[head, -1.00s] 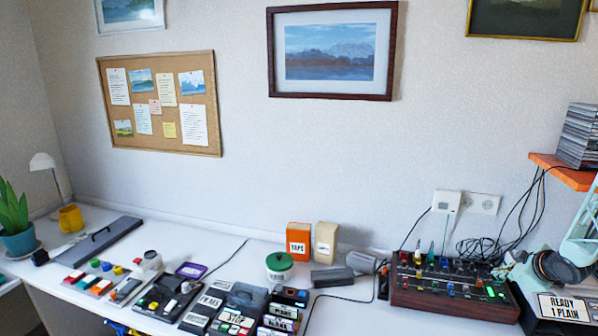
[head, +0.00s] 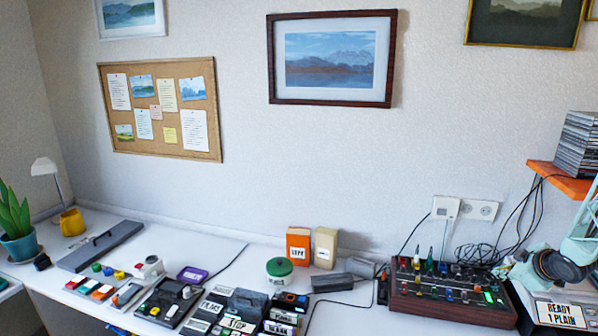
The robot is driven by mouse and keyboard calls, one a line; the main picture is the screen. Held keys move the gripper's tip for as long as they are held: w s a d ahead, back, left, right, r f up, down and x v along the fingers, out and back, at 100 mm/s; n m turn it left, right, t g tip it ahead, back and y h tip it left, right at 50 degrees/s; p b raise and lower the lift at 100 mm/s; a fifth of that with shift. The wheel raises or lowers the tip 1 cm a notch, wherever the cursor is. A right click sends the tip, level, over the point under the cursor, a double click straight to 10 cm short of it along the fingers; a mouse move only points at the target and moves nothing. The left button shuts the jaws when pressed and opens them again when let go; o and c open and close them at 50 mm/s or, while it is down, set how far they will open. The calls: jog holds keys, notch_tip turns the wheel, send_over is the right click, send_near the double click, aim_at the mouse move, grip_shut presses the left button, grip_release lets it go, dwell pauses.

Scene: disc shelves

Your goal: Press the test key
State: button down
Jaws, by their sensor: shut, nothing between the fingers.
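I cannot make out a key marked test in the head view. Several labelled keys and button boxes stand along the front of the desk, among them a block marked STOP (head: 237,325) near the bottom edge. A row of coloured keys (head: 90,286) lies at the left, and a black device (head: 168,302) stands between. Most of the small lettering is too blurred to read, and the lower edge of the picture cuts off some boxes.
Loose cables cross the desk.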

jog(key=shift+r+p, duration=1.2)
jog(key=shift+r, duration=0.4)
